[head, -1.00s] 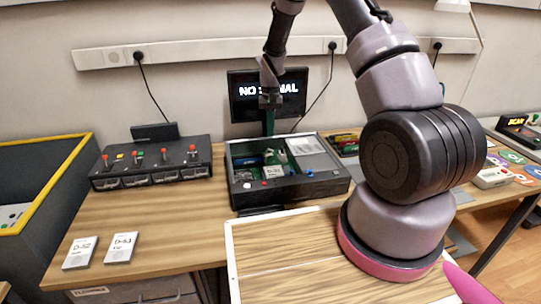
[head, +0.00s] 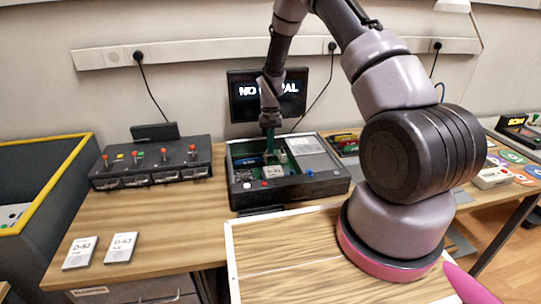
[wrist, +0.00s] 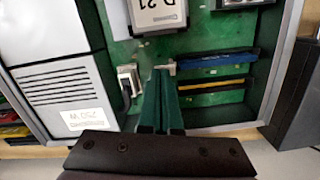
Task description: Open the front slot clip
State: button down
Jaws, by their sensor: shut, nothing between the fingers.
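The open case (head: 318,185) stands on the bench with a green board inside. In the wrist view the board (wrist: 203,100) carries a blue slot (wrist: 215,60) and, parallel to it, a dark slot with a yellow strip (wrist: 212,88). A small pale clip (wrist: 168,67) sits at the left end of the blue slot. My gripper (head: 269,150) reaches down into the case from behind. In the wrist view my gripper (wrist: 163,72) has its green fingers together and empty, tips at the clip; I cannot tell if they touch it.
Behind stands a monitor (head: 240,100). Left are a switch box (head: 150,178) and two cards (head: 120,248) on clear bench.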

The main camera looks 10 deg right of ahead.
jog(key=shift+f, duration=0.1)
jog(key=shift+s+f, duration=0.2)
jog(key=shift+f, duration=0.8)
jog(key=shift+a+f, duration=0.15)
jog(key=w, duration=0.1)
jog(key=w+r, duration=0.1)
jog(key=w, duration=0.1)
jog(key=shift+r, duration=0.1)
jog(key=shift+w+f, duration=0.2)
jog(key=shift+w, duration=0.05)
jog(key=shift+d+r, duration=0.1)
jog(key=shift+d, duration=0.1)
jog(key=shift+r, duration=0.1)
notch_tip(320, 180, up, 11)
jog(key=w, duration=0.1)
jog(key=shift+f, duration=0.2)
jog(key=shift+d, duration=0.1)
